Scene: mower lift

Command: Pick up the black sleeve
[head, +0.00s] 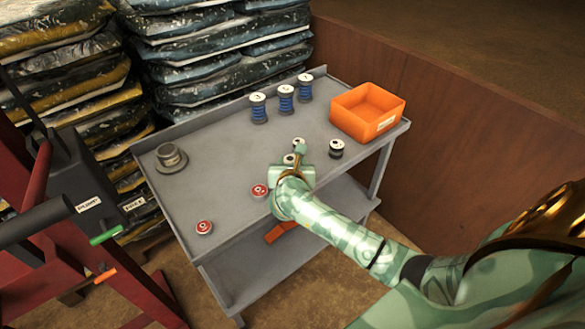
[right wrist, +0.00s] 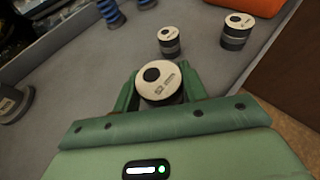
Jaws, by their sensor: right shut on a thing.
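Several black sleeves with white tops, each marked with a black dot, stand on the grey workbench (head: 225,165). My right gripper (head: 292,163) is shut on one black sleeve (right wrist: 160,82); its fingers lie on both sides of it in the right wrist view. In the head view this sleeve (head: 289,158) is partly hidden by the gripper. I cannot tell whether it touches the bench. A second black sleeve (right wrist: 168,41) stands just beyond, and a third (head: 336,149) stands to the right, upright and apart from the gripper. My left gripper is not in view.
Blue spools (head: 285,98) stand along the back of the bench, with an orange bin (head: 367,111) at the back right. Red-topped discs (head: 205,227) lie near the front edge. A grey flanged part (head: 171,158) is at the left. A red lift frame (head: 40,180) stands left.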

